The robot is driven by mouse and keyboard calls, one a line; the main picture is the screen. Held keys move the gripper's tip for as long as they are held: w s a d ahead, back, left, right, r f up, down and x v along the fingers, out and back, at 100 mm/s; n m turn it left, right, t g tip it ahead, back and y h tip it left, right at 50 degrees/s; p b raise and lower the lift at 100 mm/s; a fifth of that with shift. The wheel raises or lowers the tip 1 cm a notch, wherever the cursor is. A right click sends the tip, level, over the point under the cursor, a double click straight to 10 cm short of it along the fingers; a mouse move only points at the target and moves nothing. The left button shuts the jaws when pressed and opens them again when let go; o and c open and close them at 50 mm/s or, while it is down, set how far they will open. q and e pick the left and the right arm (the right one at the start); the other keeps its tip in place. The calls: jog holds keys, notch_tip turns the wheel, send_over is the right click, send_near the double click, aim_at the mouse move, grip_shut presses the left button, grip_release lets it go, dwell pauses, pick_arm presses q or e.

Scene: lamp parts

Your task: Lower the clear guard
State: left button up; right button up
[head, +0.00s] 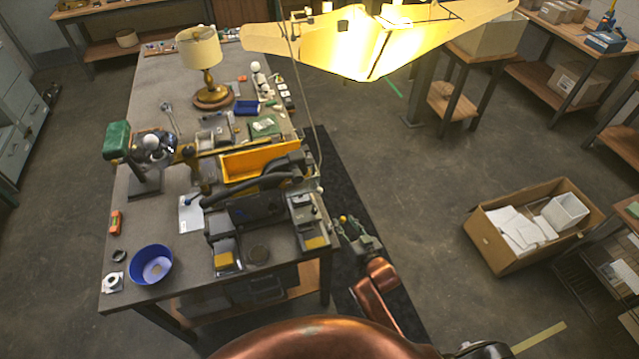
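A dark bench machine (258,206) with two grey ends stands near the front right of the workbench. Its right end (303,207) has a flat grey frame and a yellow pad below it. Its left end (226,252) looks similar. A clear guard is too small and see-through to make out with certainty; it may be part of these ends. My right gripper (348,224) is just off the bench's right edge, a little right of the machine's right end and apparently apart from it. Its fingers are too small to read. My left gripper is not in view.
The workbench (180,262) carries a blue bowl (150,264), a yellow bin (258,163) behind the machine, and a brass lamp (207,75). An open cardboard box (490,235) sits on the floor right.

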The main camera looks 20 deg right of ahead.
aim_at(321, 193)
jog(key=w+a+r+t, duration=0.1)
jog(key=r, duration=0.1)
jog(key=w+a+r+t+y, duration=0.1)
jog(key=w+a+r, duration=0.1)
jog(key=w+a+r+t+y, duration=0.1)
jog(key=w+r, duration=0.1)
jog(key=shift+w+a+n, duration=0.15)
jog(key=shift+w+n, duration=0.05)
jog(key=shift+n, duration=0.1)
jog(key=x, duration=0.7)
jog(key=shift+w+a+p, duration=0.1)
jog(key=shift+w+p, duration=0.05)
jog(key=shift+p, duration=0.2)
jog(key=shift+c, duration=0.6)
grip_shut()
